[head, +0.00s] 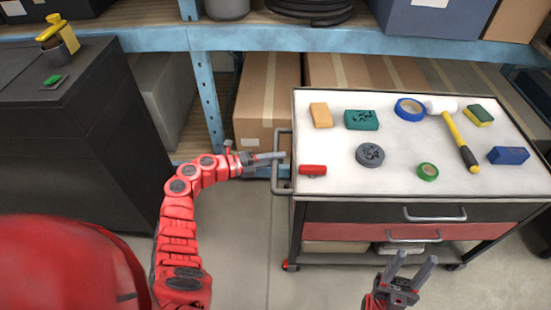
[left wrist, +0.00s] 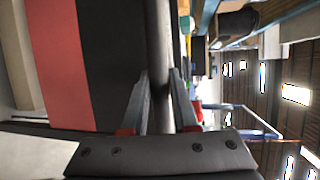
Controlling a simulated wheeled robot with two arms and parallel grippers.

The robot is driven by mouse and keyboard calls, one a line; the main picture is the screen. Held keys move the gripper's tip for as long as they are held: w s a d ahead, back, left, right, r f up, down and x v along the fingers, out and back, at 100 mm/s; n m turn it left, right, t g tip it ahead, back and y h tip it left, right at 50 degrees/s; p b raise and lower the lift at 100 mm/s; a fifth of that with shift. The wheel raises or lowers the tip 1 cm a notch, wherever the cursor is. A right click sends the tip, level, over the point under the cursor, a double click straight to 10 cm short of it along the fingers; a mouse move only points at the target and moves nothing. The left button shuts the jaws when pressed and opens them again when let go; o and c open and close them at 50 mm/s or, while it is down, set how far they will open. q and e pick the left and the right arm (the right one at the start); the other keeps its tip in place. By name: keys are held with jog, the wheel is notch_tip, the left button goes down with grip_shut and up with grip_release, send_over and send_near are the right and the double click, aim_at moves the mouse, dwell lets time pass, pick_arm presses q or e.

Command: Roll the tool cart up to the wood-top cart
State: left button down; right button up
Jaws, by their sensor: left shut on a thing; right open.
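The tool cart (head: 325,203) stands right of centre in the head view, with a pale top, a black drawer and a red drawer. My left gripper (head: 278,157) is shut on this handle. In the left wrist view the fingers of my left gripper (left wrist: 157,92) are on either side of the dark handle bar (left wrist: 159,45), beside the drawer fronts (left wrist: 65,60). My right gripper (head: 413,262) is open and empty in front of the cart. No wood-top cart can be made out.
On the cart top lie a hammer (head: 458,140), tape rolls, sponges and a red cylinder (head: 313,170). A blue shelf rack (head: 270,38) with cardboard boxes stands close behind. A black cabinet (head: 70,150) stands at left. Bare floor (head: 245,230) lies between cabinet and cart.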

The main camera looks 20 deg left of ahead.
aim_at(430, 160)
pick_arm(q)
jog(key=shift+d, duration=0.15)
